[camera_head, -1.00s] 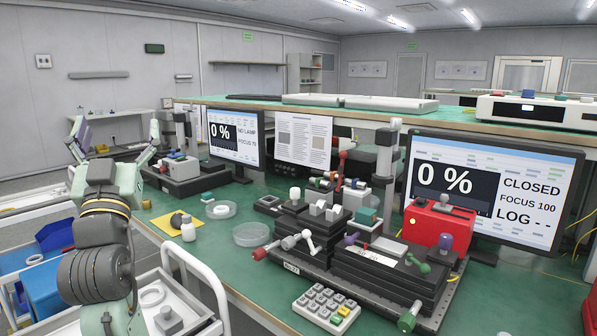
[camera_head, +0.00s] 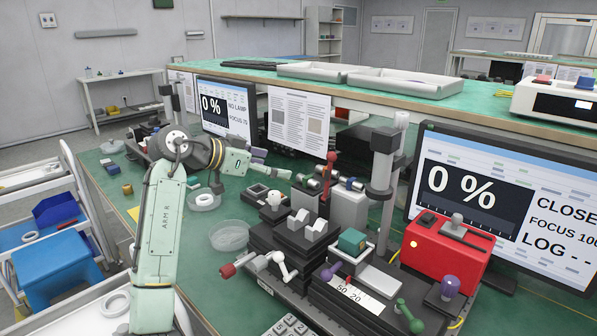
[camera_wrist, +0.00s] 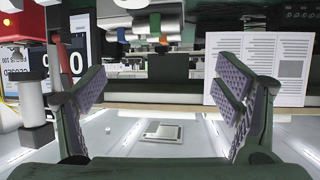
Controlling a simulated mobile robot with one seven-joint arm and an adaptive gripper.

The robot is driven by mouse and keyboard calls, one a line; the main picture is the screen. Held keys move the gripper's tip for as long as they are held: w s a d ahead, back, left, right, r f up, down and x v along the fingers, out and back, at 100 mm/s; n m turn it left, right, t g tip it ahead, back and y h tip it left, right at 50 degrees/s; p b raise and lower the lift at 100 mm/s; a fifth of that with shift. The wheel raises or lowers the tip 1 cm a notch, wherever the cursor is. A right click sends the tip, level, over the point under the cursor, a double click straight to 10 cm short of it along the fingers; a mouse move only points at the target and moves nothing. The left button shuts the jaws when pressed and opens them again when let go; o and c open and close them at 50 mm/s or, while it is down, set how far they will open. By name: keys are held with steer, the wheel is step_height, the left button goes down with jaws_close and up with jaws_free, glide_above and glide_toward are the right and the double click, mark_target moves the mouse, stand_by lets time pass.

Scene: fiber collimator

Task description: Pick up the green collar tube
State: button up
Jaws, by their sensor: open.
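A tube with a green collar (camera_wrist: 154,28) shows at the top middle of the wrist view, which is upside down. It lies among similar silver tubes with a blue collar (camera_wrist: 121,35) and an orange collar (camera_wrist: 163,40). In the head view the collared tubes (camera_head: 313,184) lie on a rack behind the black stage, and I cannot clearly pick out the green one there. My gripper (camera_head: 268,163) is just left of that group, pointing right. In the wrist view its fingers (camera_wrist: 162,88) are wide apart with nothing between them.
The black stepped stage (camera_head: 290,236) stands in front of the tubes. A grey post (camera_head: 383,175) and a red box (camera_head: 446,256) stand to the right. A monitor (camera_head: 225,107) and a printed sheet (camera_head: 297,122) stand behind. A clear dish (camera_head: 229,236) sits to the left.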

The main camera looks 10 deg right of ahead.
mark_target(307, 177)
steer(key=shift+s+f+p+x, duration=0.15)
steer(key=shift+p+x, duration=0.5)
steer(key=shift+x, duration=1.2)
steer(key=shift+s+f+p+x, duration=0.15)
steer(key=shift+p+x, duration=0.55)
steer(key=shift+x, duration=1.15)
steer(key=shift+s+f+p+x, duration=0.15)
steer(key=shift+p+x, duration=0.5)
steer(key=shift+x, duration=1.2)
steer(key=shift+w, duration=0.1)
steer(key=shift+c, duration=0.3)
steer(key=c, duration=1.2)
